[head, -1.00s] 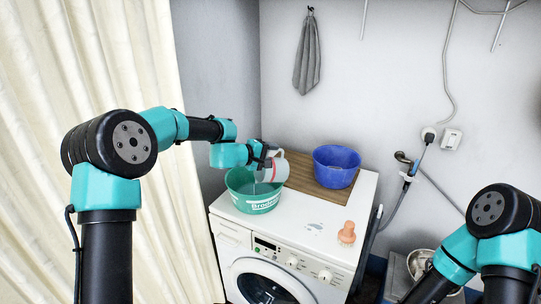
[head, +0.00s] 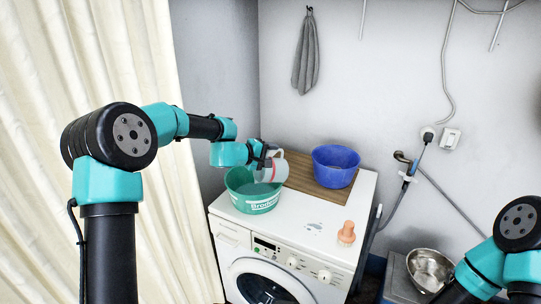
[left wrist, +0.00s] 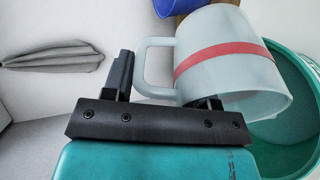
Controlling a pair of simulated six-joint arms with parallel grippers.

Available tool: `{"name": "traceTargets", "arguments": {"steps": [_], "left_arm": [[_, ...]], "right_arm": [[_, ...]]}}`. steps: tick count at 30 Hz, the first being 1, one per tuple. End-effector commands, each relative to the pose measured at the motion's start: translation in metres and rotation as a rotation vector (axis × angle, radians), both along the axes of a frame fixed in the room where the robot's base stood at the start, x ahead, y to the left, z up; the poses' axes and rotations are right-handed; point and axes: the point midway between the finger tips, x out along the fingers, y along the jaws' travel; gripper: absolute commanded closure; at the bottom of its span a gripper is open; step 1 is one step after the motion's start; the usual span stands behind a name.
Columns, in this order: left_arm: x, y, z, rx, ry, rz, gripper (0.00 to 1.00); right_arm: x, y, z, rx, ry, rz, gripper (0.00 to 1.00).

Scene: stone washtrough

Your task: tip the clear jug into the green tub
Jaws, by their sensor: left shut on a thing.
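The clear jug (head: 276,168), pale and see-through with a red band, is held tilted over the green tub (head: 258,206). My left gripper (head: 264,157) is shut on the jug at its handle side. In the left wrist view the jug (left wrist: 222,50) shows large, its handle (left wrist: 147,66) close to the gripper fingers (left wrist: 160,92). The green tub (left wrist: 308,150) lies beyond and below the jug's lower end. Whether liquid is flowing I cannot tell. My right gripper is out of view; only part of that arm shows at the lower right.
The tub stands on a white washing machine (head: 285,236). A blue basin (head: 335,168) stands on a wooden board (head: 300,176) to its right. A peach-coloured brush (head: 346,233) is near the machine's right edge. A metal bowl (head: 428,268) sits lower right. A grey cloth (head: 305,58) hangs behind.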

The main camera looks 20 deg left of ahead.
Motion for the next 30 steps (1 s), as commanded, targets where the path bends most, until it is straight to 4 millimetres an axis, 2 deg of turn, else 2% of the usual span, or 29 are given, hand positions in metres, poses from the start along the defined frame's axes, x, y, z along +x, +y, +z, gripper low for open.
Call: {"name": "traceTargets", "arguments": {"steps": [30], "left_arm": [[0.021, -0.024, 0.004, 0.222, 0.199, -0.003, 0.93]], "right_arm": [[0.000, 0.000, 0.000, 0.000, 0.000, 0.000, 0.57]]}}
